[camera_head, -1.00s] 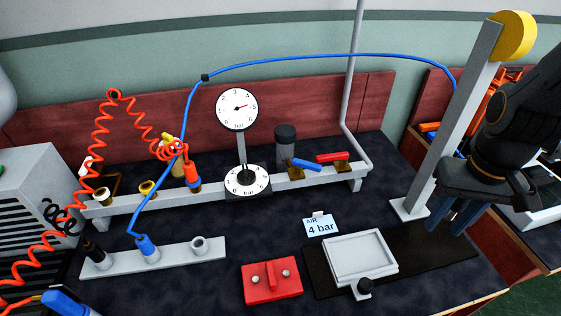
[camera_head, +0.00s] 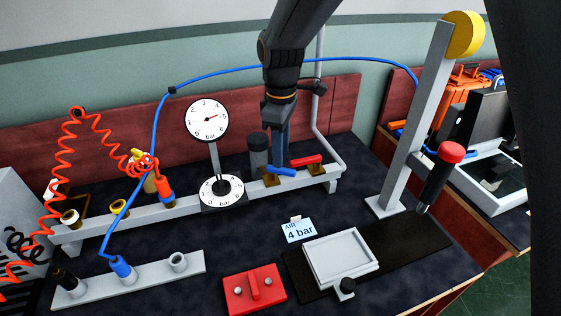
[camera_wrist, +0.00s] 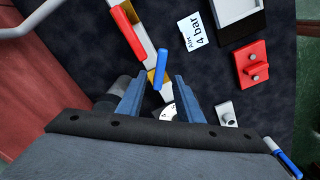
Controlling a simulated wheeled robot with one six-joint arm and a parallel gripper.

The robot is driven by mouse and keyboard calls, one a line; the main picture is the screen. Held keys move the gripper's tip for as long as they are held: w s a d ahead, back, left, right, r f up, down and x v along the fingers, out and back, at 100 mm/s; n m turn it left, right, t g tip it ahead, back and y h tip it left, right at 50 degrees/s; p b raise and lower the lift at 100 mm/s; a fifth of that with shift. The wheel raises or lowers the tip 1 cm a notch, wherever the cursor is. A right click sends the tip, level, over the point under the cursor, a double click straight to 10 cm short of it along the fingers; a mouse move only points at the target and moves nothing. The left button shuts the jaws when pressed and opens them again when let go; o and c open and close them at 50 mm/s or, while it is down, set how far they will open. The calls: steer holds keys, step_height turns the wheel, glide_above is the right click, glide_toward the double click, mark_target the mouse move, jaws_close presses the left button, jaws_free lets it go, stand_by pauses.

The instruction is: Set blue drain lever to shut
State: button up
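The blue drain lever (camera_head: 281,171) sits on a brass-coloured block on the grey rail, left of the red lever (camera_head: 306,159). In the wrist view the blue lever (camera_wrist: 161,66) lies at an angle to the rail, while the red lever (camera_wrist: 126,33) lies roughly along it. My gripper (camera_head: 280,160) points down at the blue lever from above. In the wrist view my gripper (camera_wrist: 160,88) is open, its two blue fingers on either side of the lever's near end. Whether a finger touches the lever cannot be told.
A dark cylinder (camera_head: 258,152) stands just left of my gripper, behind the rail. Two dials, the upright gauge (camera_head: 208,119) and the lower dial (camera_head: 221,188), are further left. A grey pipe (camera_head: 319,104) rises behind the red lever. The dark tabletop in front is partly clear.

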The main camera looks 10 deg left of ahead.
mark_target(281, 171)
steer(key=shift+f+p, duration=0.3)
steer(key=shift+f, duration=1.85)
steer(key=shift+d, duration=0.1)
steer(key=shift+c, duration=0.5)
jaws_close()
